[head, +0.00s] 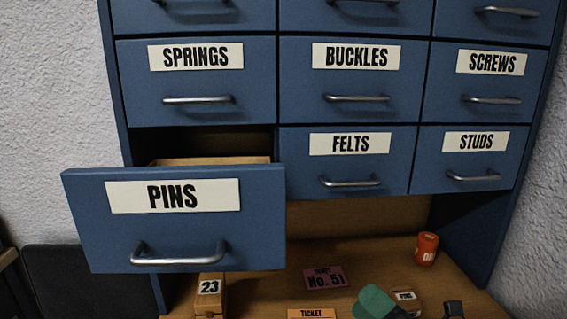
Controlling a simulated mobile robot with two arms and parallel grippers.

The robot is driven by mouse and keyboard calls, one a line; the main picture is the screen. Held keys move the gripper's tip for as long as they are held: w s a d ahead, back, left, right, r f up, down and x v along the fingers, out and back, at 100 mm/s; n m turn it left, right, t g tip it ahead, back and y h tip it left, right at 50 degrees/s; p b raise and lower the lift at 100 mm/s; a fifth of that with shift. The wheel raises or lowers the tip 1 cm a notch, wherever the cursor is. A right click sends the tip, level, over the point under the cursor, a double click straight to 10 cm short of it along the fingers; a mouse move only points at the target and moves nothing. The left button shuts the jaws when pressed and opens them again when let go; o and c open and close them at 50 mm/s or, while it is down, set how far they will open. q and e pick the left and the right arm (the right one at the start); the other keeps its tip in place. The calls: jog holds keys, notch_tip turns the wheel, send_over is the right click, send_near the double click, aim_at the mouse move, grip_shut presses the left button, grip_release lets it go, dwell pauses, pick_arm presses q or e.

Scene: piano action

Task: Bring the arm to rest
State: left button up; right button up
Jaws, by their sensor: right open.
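My right gripper (453,309) shows only as a small dark tip at the bottom edge, right of centre. It is open, and the rest of it is out of the frame. It is in front of the cabinet, low over the wooden desk surface (385,262), and I see nothing held in it. My left gripper is not in view.
The PINS drawer (180,225) stands pulled far out of the blue cabinet (497,215) at the left. The other visible drawers are shut. An orange can (427,249), a pink ticket (324,278), a box marked 23 (210,292) and a green item (374,301) are below.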

jog(key=s+d+f+m+g+h, duration=0.1)
jog(key=s+d+f+m+h, duration=0.25)
jog(key=f+m+h, duration=0.6)
jog(key=s+d+f+m+g+h, duration=0.15)
jog(key=d+f+m+h, duration=0.35)
jog(key=m, duration=0.7)
jog(key=s+a+f+m+g, duration=0.1)
jog(key=s+f+m+g, duration=0.35)
jog(key=s, duration=0.45)
jog(key=s+a+f+m+g, duration=0.1)
jog(key=s+f+m+g, duration=0.2)
jog(key=s+f+g, duration=0.45)
notch_tip(320, 180, down, 21)
jog(key=s+p, duration=0.1)
jog(key=s, duration=0.1)
jog(key=s+d+f+g+p, duration=0.1)
jog(key=s+d+f, duration=0.2)
jog(key=s+f, duration=1.2)
jog(key=shift+s+f, duration=0.25)
jog(key=shift+s, duration=0.3)
